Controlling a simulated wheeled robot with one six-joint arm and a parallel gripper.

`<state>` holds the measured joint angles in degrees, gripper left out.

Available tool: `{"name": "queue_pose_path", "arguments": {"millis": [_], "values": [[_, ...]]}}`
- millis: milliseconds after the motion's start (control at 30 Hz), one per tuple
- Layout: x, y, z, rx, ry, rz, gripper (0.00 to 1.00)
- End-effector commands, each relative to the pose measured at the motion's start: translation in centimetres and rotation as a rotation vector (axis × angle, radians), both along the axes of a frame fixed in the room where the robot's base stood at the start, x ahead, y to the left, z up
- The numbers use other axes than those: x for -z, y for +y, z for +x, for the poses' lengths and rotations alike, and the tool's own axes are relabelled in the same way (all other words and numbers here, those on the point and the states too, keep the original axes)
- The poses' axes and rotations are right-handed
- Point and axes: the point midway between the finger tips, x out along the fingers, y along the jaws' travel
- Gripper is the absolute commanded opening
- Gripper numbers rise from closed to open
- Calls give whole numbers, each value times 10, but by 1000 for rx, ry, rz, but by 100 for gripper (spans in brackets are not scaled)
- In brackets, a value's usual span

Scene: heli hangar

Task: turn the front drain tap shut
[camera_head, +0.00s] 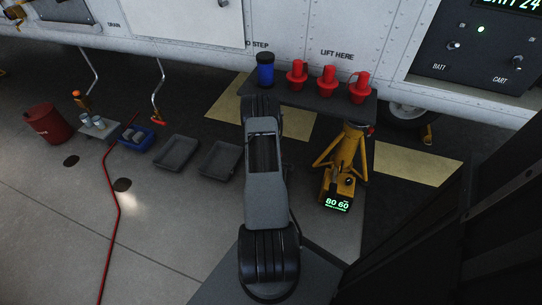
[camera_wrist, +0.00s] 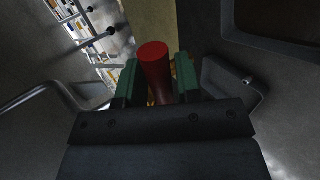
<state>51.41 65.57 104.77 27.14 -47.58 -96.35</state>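In the wrist view my gripper (camera_wrist: 158,82) has its two green-padded fingers on either side of a red, rounded handle (camera_wrist: 153,62). Small bits of yellow show beside it, low between the fingers. The frame does not show clearly whether the pads touch the handle. I cannot tell whether this handle is the front drain tap. In the head view my gripper is hidden behind my arm.
A dark shelf (camera_head: 315,101) holds a blue canister (camera_head: 265,70) and several red plugs (camera_head: 329,80). A yellow jack (camera_head: 345,165) stands below it. Grey trays (camera_head: 177,153), a blue bin (camera_head: 138,138) and a red bucket (camera_head: 48,124) stand left. A red line (camera_head: 113,200) crosses open floor.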

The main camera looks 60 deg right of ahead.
Motion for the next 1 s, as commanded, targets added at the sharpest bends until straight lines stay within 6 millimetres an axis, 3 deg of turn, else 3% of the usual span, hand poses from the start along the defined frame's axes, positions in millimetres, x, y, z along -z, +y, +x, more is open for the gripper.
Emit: {"name": "queue_pose_path", "arguments": {"millis": [200,533,733,1000], "values": [[-29,35,-9,-1,2,2,32],[-59,82,-22,0,2,2,32],[-68,96,-26,1,1,1,32],[-69,99,-27,2,1,0,32]]}}
